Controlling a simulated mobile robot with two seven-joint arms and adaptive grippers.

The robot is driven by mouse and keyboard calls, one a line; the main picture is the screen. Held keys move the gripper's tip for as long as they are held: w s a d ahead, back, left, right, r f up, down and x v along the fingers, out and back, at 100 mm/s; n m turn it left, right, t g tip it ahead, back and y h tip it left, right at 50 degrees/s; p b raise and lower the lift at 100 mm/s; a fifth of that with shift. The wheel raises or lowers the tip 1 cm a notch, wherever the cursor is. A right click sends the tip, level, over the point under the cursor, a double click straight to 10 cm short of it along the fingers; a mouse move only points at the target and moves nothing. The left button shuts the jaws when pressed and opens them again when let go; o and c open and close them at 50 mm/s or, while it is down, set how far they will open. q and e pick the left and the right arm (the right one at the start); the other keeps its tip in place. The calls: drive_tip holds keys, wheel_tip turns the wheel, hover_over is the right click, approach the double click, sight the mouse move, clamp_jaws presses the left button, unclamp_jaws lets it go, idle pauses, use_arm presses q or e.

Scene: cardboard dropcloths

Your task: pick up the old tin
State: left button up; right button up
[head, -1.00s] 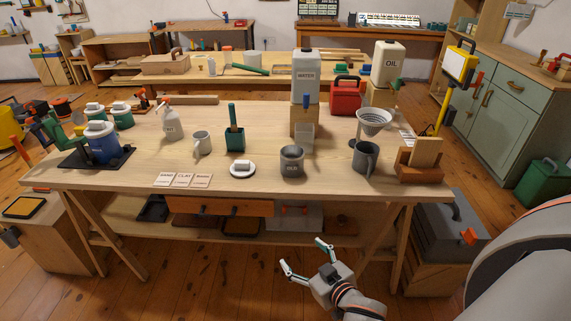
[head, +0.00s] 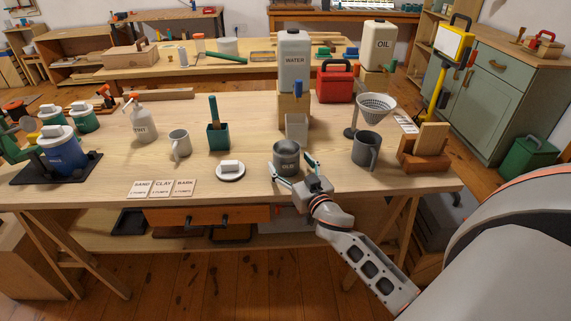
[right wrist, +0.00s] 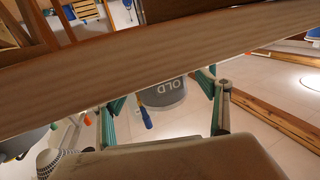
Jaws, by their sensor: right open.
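The old tin (head: 288,161) is a dark grey open can with lettering on its side. It stands upright near the front edge of the workbench. My right gripper (head: 291,166) is open at the tin's near side, with its fingers spread left and right of it. In the right wrist view the tin (right wrist: 165,94) shows upside down, its OLD lettering readable, between and beyond the two green-padded fingers (right wrist: 164,112). I cannot tell whether either finger touches it. My left gripper is not in view.
The workbench (head: 100,195) holds a white-knobbed round lid (head: 230,171) left of the tin and a dark grey jug (head: 366,150) to its right. A small pale container (head: 296,127) stands behind it. Label cards (head: 160,188) lie at the front left.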

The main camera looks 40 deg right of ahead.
sight(282, 146)
drive_tip(key=shift+w+d+f, duration=0.15)
drive_tip(key=shift+w, duration=0.45)
drive_tip(key=shift+w+d+f, duration=0.1)
drive_tip(key=shift+w+d, duration=0.05)
drive_tip(key=shift+w, duration=0.45)
drive_tip(key=shift+w+r, duration=0.1)
drive_tip(key=shift+w, duration=0.15)
drive_tip(key=c, duration=1.4)
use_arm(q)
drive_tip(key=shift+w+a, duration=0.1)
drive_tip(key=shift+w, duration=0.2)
use_arm(e)
drive_tip(key=shift+r, duration=0.1)
drive_tip(key=shift+r+p, duration=0.4)
drive_tip(key=shift+r, duration=0.55)
use_arm(q)
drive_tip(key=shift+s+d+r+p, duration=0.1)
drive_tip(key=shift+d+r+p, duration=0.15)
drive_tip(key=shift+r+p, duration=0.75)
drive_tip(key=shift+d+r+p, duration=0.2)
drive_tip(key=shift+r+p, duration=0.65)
drive_tip(key=shift+p, duration=0.25)
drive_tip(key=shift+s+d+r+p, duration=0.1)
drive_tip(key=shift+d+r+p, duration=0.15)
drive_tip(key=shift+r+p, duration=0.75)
use_arm(e)
drive_tip(key=shift+r, duration=8.9)
